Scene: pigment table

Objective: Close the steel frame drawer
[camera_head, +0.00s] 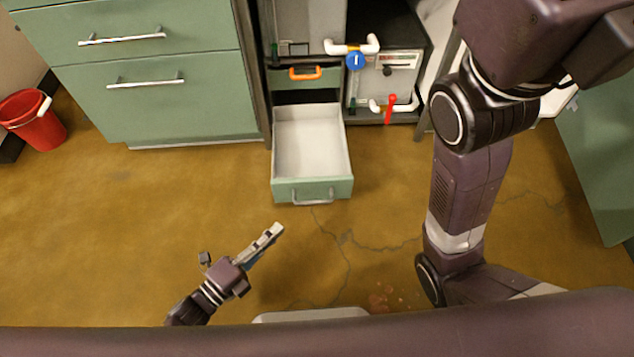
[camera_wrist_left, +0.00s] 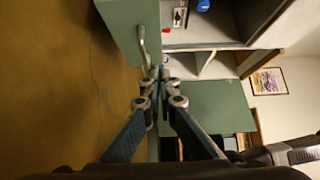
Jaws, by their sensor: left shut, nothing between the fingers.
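The steel frame drawer (camera_head: 312,140) is pulled well out of its frame, showing an empty white inside. Its green front (camera_head: 290,190) carries a metal bar handle (camera_head: 313,197). In the left wrist view, a green front (camera_wrist_left: 122,22) and a metal handle (camera_wrist_left: 142,45) show just ahead of the fingertips. My left gripper (camera_head: 277,229) is shut and empty, in front of the drawer and a little to its left in the head view. Its closed fingers also show in the left wrist view (camera_wrist_left: 160,75). My right arm is in the head view, but its gripper is not visible.
A green cabinet (camera_head: 165,95) with two closed drawers stands left of the frame. A grey unit (camera_head: 390,78) with a blue knob and red lever stands right of it. A red bucket (camera_head: 35,122) sits far left. The cracked brown floor (camera_head: 150,200) before them is clear.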

